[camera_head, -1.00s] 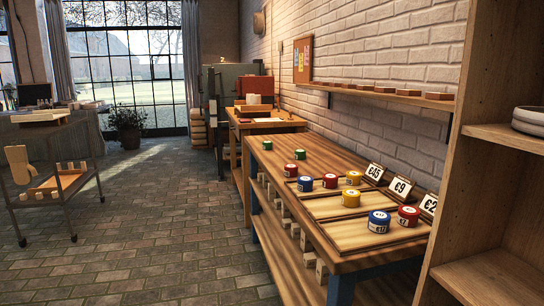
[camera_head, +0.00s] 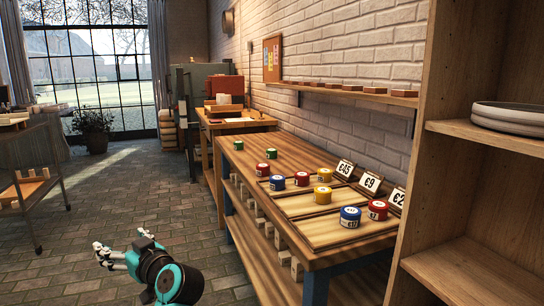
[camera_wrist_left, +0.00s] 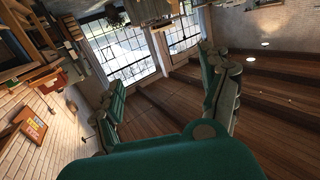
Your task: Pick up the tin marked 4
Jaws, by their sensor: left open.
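Several tins stand on the wooden table on the right in the head view. Two green tins (camera_head: 271,153) are toward the far end. A red tin (camera_head: 262,169), a blue tin (camera_head: 277,182), another red tin (camera_head: 301,178) and a yellow tin (camera_head: 325,174) stand in the middle. A second yellow tin (camera_head: 322,195), a blue tin (camera_head: 350,216) and a red tin (camera_head: 377,209) are nearer. Their marks are too small to tell which is 4. My left gripper (camera_head: 103,256) is open and empty above the floor, left of the table; its spread fingers show in the left wrist view (camera_wrist_left: 165,95).
Price cards (camera_head: 370,183) stand along the table's wall side. A wooden shelf unit (camera_head: 470,190) with plates (camera_head: 510,115) rises at the right. A trolley (camera_head: 30,190) stands at the left. The brick floor between is clear.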

